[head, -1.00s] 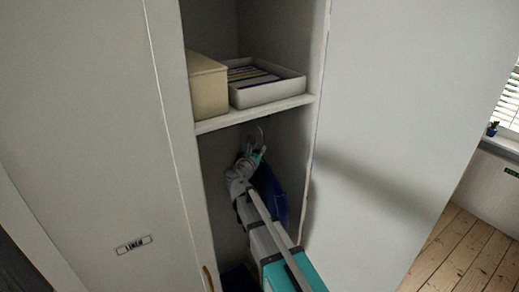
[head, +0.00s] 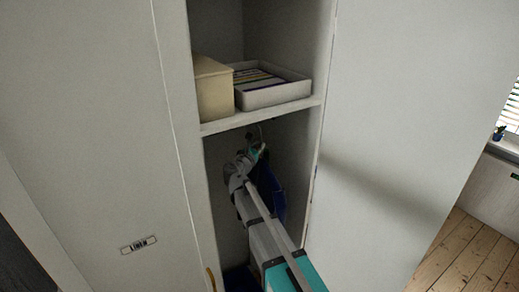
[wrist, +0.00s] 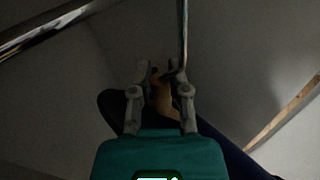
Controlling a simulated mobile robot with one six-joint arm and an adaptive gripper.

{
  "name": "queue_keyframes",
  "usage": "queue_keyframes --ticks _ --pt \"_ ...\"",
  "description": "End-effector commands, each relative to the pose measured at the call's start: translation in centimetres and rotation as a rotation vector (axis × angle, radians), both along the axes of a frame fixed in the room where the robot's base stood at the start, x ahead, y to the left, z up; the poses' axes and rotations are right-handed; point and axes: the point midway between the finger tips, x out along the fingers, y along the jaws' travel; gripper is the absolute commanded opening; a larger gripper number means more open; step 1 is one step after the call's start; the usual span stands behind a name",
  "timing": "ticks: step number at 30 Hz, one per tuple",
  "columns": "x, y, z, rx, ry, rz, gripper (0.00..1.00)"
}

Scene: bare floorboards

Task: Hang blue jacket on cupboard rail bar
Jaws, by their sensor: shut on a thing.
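The blue jacket (head: 268,190) hangs below my gripper in the cupboard's lower compartment, to the right of my arm. In the wrist view the jacket shows as dark blue cloth (wrist: 222,148) on both sides of the gripper. My gripper (wrist: 162,76) is shut on the jacket's hanger, whose brown wooden part (wrist: 163,100) shows between the fingers. The metal hanger hook (wrist: 182,35) rises past the fingers. The shiny rail bar (wrist: 45,30) crosses the upper left of the wrist view, apart from the visible part of the hook. The hook's tip is out of the wrist view.
A shelf (head: 262,116) lies above my gripper, holding a cream box (head: 214,92) and a white tray (head: 272,94) of files. Tall white doors (head: 405,130) flank the opening. Dark blue things (head: 240,279) lie at the cupboard's bottom.

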Motion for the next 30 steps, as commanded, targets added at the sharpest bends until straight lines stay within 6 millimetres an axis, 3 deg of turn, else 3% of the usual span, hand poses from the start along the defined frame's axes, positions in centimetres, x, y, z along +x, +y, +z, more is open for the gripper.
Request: queue_keyframes --ticks 30 --pt "4.8 3.0 0.0 -0.001 0.0 -0.001 0.0"
